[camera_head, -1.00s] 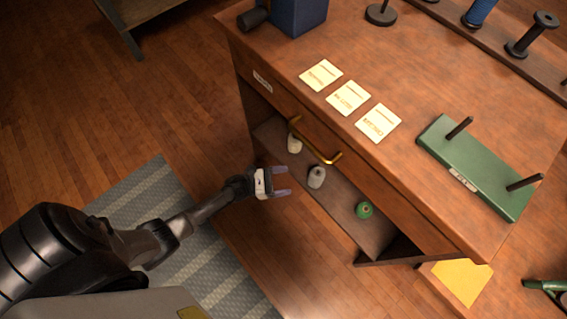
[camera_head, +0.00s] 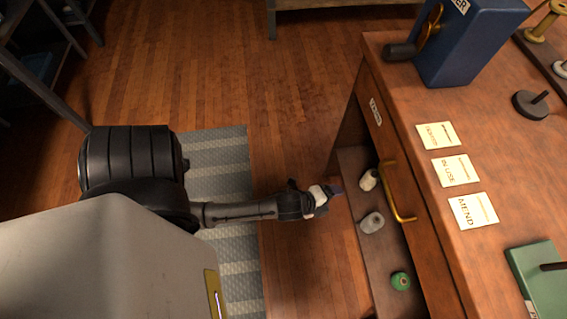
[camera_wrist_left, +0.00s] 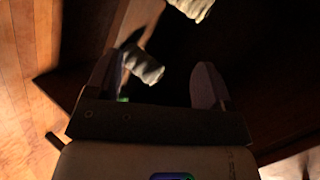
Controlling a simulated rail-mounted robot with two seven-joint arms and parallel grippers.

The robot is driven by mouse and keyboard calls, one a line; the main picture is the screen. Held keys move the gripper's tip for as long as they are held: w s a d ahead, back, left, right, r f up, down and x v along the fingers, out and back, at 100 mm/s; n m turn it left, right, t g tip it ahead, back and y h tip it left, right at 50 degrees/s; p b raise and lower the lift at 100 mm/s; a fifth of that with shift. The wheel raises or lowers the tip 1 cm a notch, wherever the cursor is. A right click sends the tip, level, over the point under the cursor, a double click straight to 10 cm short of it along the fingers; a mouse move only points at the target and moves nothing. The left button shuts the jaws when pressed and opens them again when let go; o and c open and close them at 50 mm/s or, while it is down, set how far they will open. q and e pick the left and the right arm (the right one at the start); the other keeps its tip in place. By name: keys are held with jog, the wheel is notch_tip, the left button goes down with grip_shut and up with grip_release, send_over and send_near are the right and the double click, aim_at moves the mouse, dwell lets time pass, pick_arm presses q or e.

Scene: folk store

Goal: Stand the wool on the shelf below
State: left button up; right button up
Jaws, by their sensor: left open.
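Three small reels stand on the low shelf (camera_head: 386,257) under the tabletop: a cream one (camera_head: 369,180), a grey one (camera_head: 372,222) and a green one (camera_head: 400,281). I cannot tell for sure which is the wool. My left gripper (camera_head: 335,192) is open and empty, just left of the shelf edge, beside the cream reel and apart from it. In the left wrist view the open fingers (camera_wrist_left: 157,65) frame a dark space. The grey reel (camera_wrist_left: 143,65) shows near the left finger and the cream one (camera_wrist_left: 192,7) at the top edge. My right gripper is out of view.
A drawer with a brass handle (camera_head: 397,194) overhangs the shelf. On the tabletop (camera_head: 500,155) are three cards (camera_head: 455,170), a blue box with a crank (camera_head: 468,45) and a green stand (camera_head: 545,280).

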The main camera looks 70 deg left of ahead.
pick_arm(q)
jog(key=s+d+r+n+g, duration=0.1)
jog(key=s+r+n+g, duration=0.2)
jog(key=s+n, duration=0.3)
jog(key=s+d+r+n+g+h, duration=0.1)
jog(key=s+n+g, duration=0.4)
jog(key=s, duration=0.5)
notch_tip(320, 180, up, 3)
jog(key=shift+d+f+n, duration=0.15)
jog(key=shift+d+n, duration=0.6)
jog(key=shift+n, duration=0.15)
